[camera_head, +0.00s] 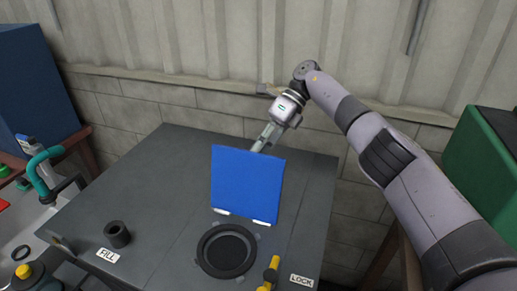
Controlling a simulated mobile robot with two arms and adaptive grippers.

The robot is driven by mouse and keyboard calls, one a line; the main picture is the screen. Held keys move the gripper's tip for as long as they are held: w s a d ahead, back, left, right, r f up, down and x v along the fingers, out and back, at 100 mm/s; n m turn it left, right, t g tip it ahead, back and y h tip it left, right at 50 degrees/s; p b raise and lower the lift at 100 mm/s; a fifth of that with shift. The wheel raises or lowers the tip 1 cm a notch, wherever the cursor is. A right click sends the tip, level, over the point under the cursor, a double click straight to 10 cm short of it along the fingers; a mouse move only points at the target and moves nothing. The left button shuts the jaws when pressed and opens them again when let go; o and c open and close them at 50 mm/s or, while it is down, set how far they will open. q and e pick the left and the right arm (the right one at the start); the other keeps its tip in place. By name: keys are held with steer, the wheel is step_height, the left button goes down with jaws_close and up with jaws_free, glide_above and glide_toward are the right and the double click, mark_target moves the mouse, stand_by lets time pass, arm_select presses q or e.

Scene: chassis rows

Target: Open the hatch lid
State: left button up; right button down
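The blue hatch lid (246,185) stands raised on edge, close to upright, on the dark grey cabinet top (160,190). Two white hinge pieces show at its lower edge. In front of it is the round black-rimmed hatch opening (203,248), uncovered. My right gripper (262,143) is behind the lid's top edge, with its arm coming in from the right. Its fingertips are partly hidden by the lid, so I cannot tell if they touch it or how far they are apart. My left gripper is not in view.
A black filler neck (117,235) sits beside the FILL label (107,255). A yellow latch (271,273) stands near the LOCK label (302,281). A teal pipe (38,170) is at left, a green box (480,160) at right. A block wall is behind.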

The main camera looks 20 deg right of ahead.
steer(key=c, duration=1.9)
jaws_free()
steer(key=shift+s+f, duration=0.1)
steer(key=shift+f, duration=0.65)
steer(key=o, duration=0.3)
steer(key=shift+w+r, duration=0.1)
steer(key=shift+w, duration=0.15)
step_height(320, 180, up, 10)
